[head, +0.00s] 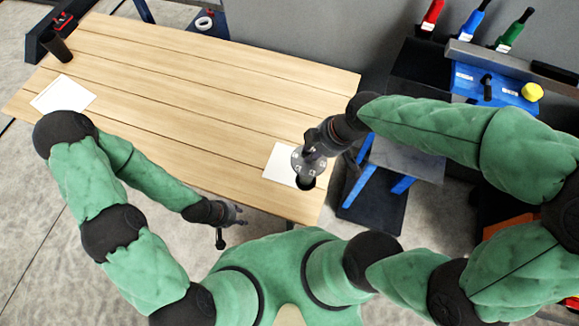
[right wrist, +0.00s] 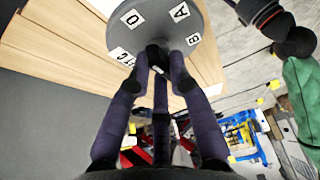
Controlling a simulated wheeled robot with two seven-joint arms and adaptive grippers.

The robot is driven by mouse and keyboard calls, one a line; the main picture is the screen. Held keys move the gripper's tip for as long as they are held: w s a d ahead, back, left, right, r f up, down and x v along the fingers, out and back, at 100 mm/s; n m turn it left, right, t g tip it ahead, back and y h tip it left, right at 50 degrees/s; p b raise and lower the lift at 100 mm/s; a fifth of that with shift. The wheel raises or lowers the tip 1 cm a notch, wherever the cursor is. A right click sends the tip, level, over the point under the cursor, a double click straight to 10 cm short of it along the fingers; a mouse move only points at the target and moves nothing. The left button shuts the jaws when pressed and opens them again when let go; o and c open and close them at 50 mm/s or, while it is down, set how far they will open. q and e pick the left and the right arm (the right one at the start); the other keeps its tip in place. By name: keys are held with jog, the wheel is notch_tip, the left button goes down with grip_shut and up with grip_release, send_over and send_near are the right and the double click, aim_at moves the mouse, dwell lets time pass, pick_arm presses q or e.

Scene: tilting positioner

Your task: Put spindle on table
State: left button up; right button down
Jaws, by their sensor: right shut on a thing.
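The spindle, a grey disc with white lettered labels, shows in the head view (head: 308,163) and at the top of the right wrist view (right wrist: 160,22). My right gripper (head: 322,143) is shut on its dark stub, and the fingers (right wrist: 158,62) close round it below the disc in the right wrist view. The disc is over the right end of the wooden table (head: 190,90), above a white sheet (head: 275,167). A dark round part shows below the disc; I cannot tell its contact with the table. My left gripper (head: 226,214) is off the table's front edge, its fingers unclear.
Another white sheet (head: 62,95) and a dark cylinder (head: 56,47) are at the table's left end. The table's middle is clear.

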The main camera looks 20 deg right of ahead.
jog(key=shift+s+a+f, duration=0.15)
jog(key=shift+s+a, duration=0.05)
jog(key=shift+w+a+f, duration=0.1)
jog(key=shift+w+f, duration=0.05)
jog(key=w+a+f, duration=0.1)
jog(key=w+f, duration=1.1)
jog(key=w, duration=0.1)
jog(key=shift+w+a+f+b, duration=0.2)
jog(key=shift+a+f+b, duration=0.1)
jog(key=shift+f+b, duration=0.1)
jog(key=shift+f, duration=0.15)
jog(key=c, duration=1.1)
grip_release()
jog(key=shift+s, duration=0.15)
jog(key=shift+c, duration=0.2)
